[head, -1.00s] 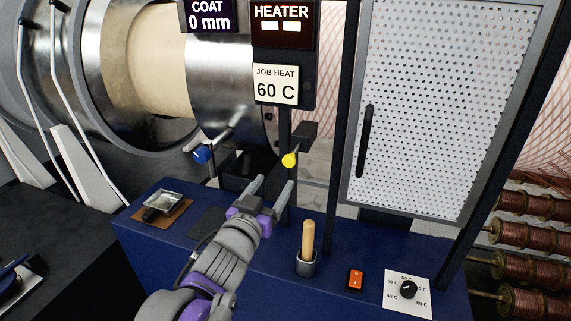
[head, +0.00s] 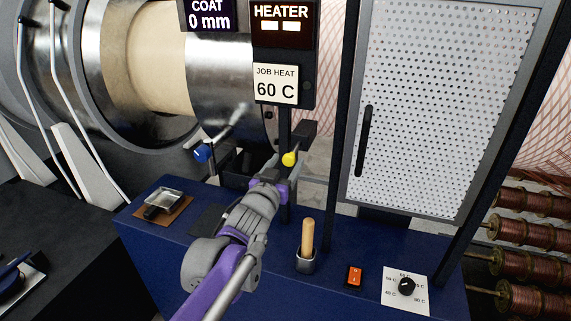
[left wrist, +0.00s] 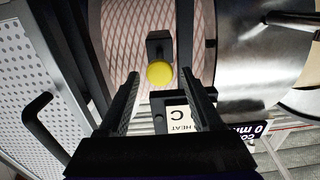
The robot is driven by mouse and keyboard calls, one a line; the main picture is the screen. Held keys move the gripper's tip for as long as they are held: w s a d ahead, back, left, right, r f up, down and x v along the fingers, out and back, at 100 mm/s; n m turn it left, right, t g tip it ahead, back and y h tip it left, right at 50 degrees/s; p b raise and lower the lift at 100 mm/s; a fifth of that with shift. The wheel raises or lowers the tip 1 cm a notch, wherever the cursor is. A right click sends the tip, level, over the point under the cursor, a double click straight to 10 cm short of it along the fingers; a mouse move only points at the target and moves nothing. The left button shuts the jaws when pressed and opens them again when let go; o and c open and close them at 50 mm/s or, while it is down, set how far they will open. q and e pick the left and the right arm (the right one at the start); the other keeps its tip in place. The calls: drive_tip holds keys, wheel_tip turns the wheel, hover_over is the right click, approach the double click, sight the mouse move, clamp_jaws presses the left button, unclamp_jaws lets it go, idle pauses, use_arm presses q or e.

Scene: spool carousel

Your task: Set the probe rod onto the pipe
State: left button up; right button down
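The pipe (head: 230,75) is a large shiny metal cylinder with a cream band, lying across the upper left of the head view. A short metal rod with a blue end (head: 203,153) sits at its lower front. A yellow round knob (head: 290,159) projects from a dark block (head: 303,134) below the heater sign; I cannot tell which piece is the probe rod. My left gripper (head: 277,168) is close to the yellow knob. In the left wrist view its fingers (left wrist: 165,103) are apart and empty, with the knob (left wrist: 160,74) just beyond the tips, between them. My right gripper is not in view.
A perforated cabinet door (head: 440,100) stands to the right, with a dark post beside it. The blue bench (head: 190,255) carries a wooden-handled tool in a cup (head: 307,245), an orange switch (head: 355,276), a dial (head: 406,287) and a small metal tray (head: 164,199).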

use_arm(q)
clamp_jaws()
idle(1.2)
